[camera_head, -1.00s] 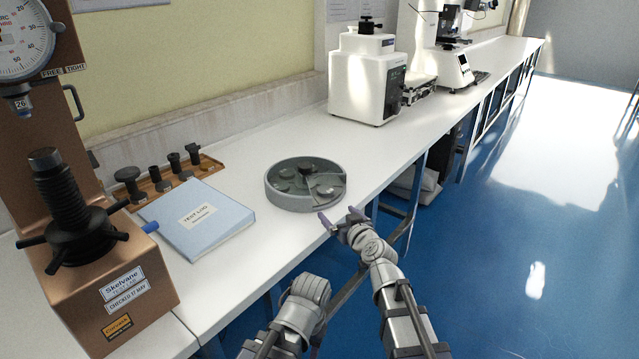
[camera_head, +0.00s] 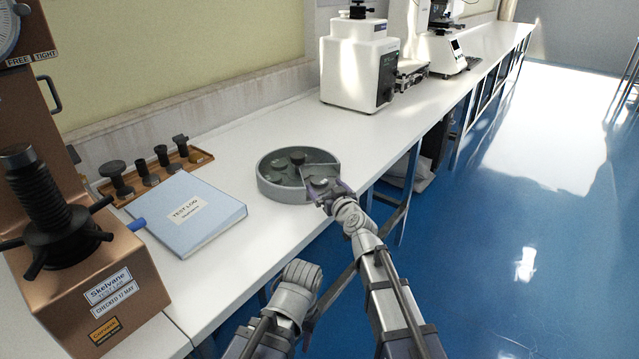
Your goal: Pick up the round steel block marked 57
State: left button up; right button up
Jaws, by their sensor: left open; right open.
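A round grey divided tray (camera_head: 272,188) stands on the bench and holds several round steel blocks. One block (camera_head: 297,157) is near the tray's middle and another (camera_head: 280,165) is to its left. No marking is readable, so I cannot tell which block is the 57. My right gripper (camera_head: 325,192) is open at the tray's near right side, over its rim, and partly covers the compartment there. Whether its fingers touch a block is unclear. My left gripper (camera_head: 308,326) is low in front of the bench, away from the tray; its fingers are mostly hidden.
A blue test log (camera_head: 190,215) lies left of the tray. Behind it is a wooden stand (camera_head: 198,158) with dark fittings. A brown hardness tester (camera_head: 110,285) stands at the left. White machines (camera_head: 350,75) stand farther along the bench. Bench between tray and machines is clear.

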aim_at(320, 180)
jog(key=x, duration=0.3)
jog(key=shift+w+f, duration=0.15)
jog(key=shift+w, duration=0.2)
jog(key=shift+c, duration=0.4)
grip_shut()
